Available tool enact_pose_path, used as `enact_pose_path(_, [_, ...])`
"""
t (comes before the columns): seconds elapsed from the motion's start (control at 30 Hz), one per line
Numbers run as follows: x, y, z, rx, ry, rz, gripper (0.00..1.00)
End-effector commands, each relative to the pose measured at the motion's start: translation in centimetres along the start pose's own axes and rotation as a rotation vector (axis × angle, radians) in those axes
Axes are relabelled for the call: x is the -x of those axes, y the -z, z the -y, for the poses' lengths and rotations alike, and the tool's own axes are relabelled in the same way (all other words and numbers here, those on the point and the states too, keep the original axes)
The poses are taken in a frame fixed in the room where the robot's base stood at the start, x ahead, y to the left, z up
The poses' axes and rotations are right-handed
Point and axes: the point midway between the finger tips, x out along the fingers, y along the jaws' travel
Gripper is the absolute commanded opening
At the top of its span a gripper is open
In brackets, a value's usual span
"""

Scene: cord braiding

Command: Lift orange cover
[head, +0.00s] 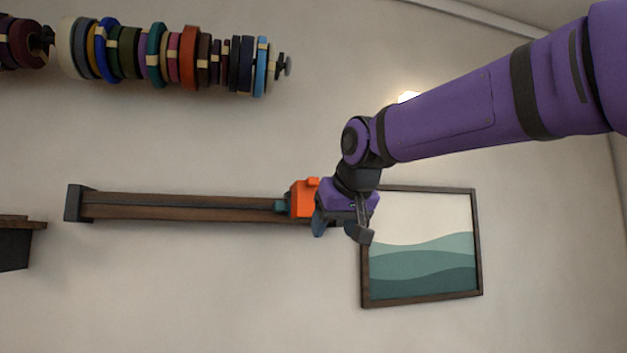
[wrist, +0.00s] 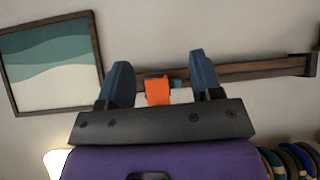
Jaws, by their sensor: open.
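The orange cover (head: 304,198) is a small block at the right end of a long brown wooden rail (head: 180,207) on the wall. A teal piece (head: 281,205) sits just left of it in the head view. My gripper (head: 340,230) is in front of the rail's right end and partly hides the cover's right side. In the wrist view the orange cover (wrist: 157,90) shows between my two blue fingers, with gaps on both sides. The fingers are open and empty. I cannot tell how far the cover is beyond the fingertips.
A framed picture (head: 420,245) with teal waves hangs right of the rail, behind my gripper. A rod of coloured cord spools (head: 170,55) is above. A dark shelf (head: 18,240) is at the left edge. The wall below the rail is clear.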

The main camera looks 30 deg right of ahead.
Motion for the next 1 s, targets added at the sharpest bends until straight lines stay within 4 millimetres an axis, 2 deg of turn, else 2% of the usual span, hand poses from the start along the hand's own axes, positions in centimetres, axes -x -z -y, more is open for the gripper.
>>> enact_pose_path(0.03, [0.0, 3.5, -0.5, -0.012, -0.013, -0.044, 0.6])
enact_pose_path(0.2, [0.7, 13.2, -2.1, -0.046, -0.051, -0.187, 0.6])
enact_pose_path(0.3, [1.0, 17.2, -3.1, -0.063, -0.069, -0.252, 0.6])
enact_pose_path(0.4, [1.3, 19.9, -3.7, -0.072, -0.081, -0.298, 0.6])
enact_pose_path(0.5, [1.5, 21.3, -4.1, -0.078, -0.087, -0.324, 0.6])
enact_pose_path(0.67, [0.8, 22.0, -4.3, -0.08, -0.089, -0.331, 0.6])
enact_pose_path(1.0, [-4.5, 23.7, -4.8, -0.08, -0.088, -0.329, 0.6])
